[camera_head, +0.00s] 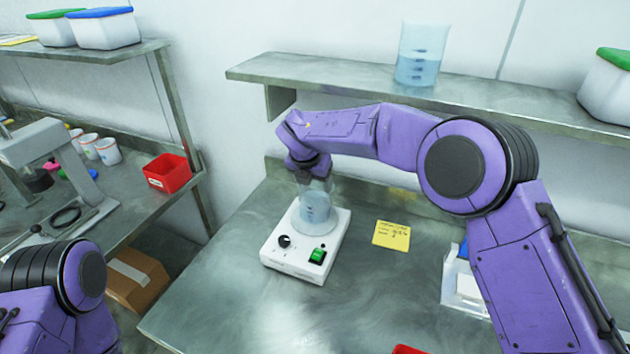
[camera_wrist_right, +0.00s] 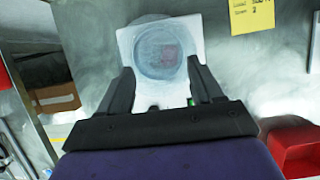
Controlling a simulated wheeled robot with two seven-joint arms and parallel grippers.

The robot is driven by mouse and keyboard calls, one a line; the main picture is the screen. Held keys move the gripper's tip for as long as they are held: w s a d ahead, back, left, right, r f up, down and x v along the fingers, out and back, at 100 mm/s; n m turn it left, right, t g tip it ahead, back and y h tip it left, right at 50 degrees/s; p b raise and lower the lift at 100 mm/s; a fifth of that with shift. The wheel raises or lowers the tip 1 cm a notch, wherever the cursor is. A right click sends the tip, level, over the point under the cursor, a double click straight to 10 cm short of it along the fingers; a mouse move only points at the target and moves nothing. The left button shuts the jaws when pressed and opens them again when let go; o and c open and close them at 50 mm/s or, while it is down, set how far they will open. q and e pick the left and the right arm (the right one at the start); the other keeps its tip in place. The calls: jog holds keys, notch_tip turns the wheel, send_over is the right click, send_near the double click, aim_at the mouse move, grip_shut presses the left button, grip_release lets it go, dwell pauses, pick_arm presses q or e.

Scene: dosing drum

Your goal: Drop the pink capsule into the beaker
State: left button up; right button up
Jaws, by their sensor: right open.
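The beaker (camera_head: 316,208) stands upright on a white stirrer plate (camera_head: 300,250) with a black knob and a green switch. My right gripper (camera_head: 307,165) is directly above the beaker's mouth. In the right wrist view my right gripper (camera_wrist_right: 158,85) has its two fingers apart with nothing between them. The beaker (camera_wrist_right: 145,50) shows beyond the fingertips from above. A faint pinkish patch (camera_wrist_right: 170,54) shows inside the beaker; it looks like the pink capsule in the liquid, but it is blurred. My left arm shows at the lower left, its gripper out of frame.
A yellow note (camera_head: 391,235) lies right of the stirrer plate. A second beaker (camera_head: 421,53) stands on the shelf above. A red bin (camera_head: 167,173) and white cups (camera_head: 107,151) are on the left bench.

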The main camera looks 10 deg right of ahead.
jog(key=shift+s+f, duration=0.2)
jog(key=shift+f, duration=0.35)
jog(key=shift+o, duration=0.5)
notch_tip(320, 180, up, 7)
jog(key=p, duration=0.4)
jog(key=shift+w+d, duration=0.15)
jog(key=shift+w, duration=0.2)
jog(key=shift+r, duration=0.2)
